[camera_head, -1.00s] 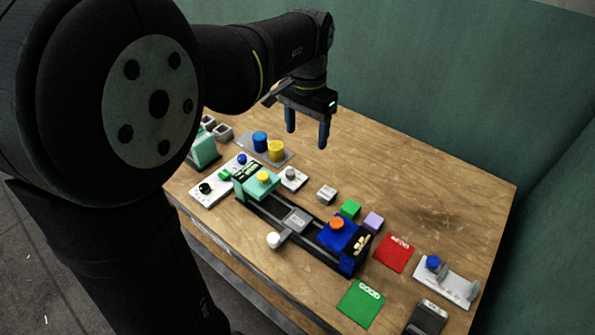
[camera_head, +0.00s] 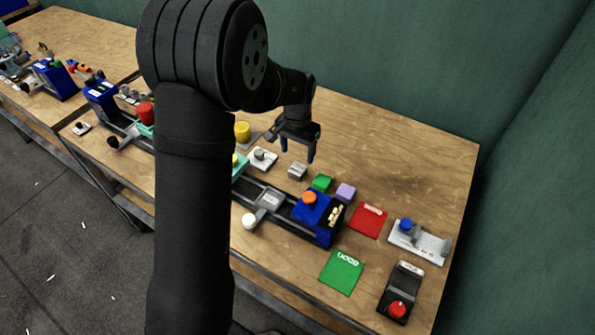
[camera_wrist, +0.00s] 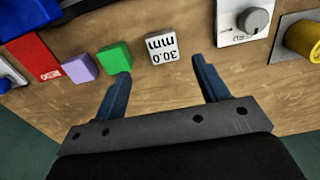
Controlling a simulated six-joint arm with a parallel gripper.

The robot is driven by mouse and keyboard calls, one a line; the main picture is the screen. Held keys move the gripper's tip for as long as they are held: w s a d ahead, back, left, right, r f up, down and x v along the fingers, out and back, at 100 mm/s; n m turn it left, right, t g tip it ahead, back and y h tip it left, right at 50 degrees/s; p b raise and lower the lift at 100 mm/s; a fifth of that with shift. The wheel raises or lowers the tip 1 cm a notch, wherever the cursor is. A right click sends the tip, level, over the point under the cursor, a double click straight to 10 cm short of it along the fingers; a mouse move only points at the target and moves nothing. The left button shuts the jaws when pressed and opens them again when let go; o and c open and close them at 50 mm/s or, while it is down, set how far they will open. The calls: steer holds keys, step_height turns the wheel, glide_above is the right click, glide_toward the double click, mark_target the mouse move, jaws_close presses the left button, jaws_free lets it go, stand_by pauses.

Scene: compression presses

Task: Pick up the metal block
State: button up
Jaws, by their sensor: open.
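The metal block is a small grey cube (camera_head: 297,171) on the wooden table, beside the press in the head view. In the wrist view the block (camera_wrist: 162,48) shows a face marked "30.0 mm". My gripper (camera_head: 297,153) is above the table close to the block, fingers pointing down. In the wrist view my gripper (camera_wrist: 161,67) is open and empty, and the block appears just beyond the gap between the blue fingertips. The fingers do not touch it.
A green block (camera_head: 322,183) and a purple block (camera_head: 346,192) sit close by on the right. The blue press (camera_head: 318,212) stands in front. A white plate with a grey knob (camera_head: 262,158) is on the left. The table behind is clear.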

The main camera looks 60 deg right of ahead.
mark_target(298, 168)
steer(key=shift+w+d+f, duration=0.1)
steer(key=shift+d+f, duration=0.05)
steer(key=shift+f, duration=1.8)
steer(key=shift+w+d+f, duration=0.1)
steer(key=shift+d+f, duration=0.05)
steer(key=shift+f, duration=1.8)
steer(key=c, duration=1.2)
steer(key=shift+o, duration=0.2)
steer(key=shift+r, duration=0.15)
steer(key=shift+r, duration=0.55)
step_height(298, 168, up, 3)
steer(key=s+a+r, duration=0.3)
steer(key=s+r, duration=0.3)
steer(key=s, duration=0.5)
steer(key=w+a, duration=0.3)
steer(key=w, duration=0.1)
steer(key=w+a, duration=0.3)
steer(key=w, duration=0.1)
steer(key=w+a, duration=0.4)
steer(key=shift+f, duration=0.25)
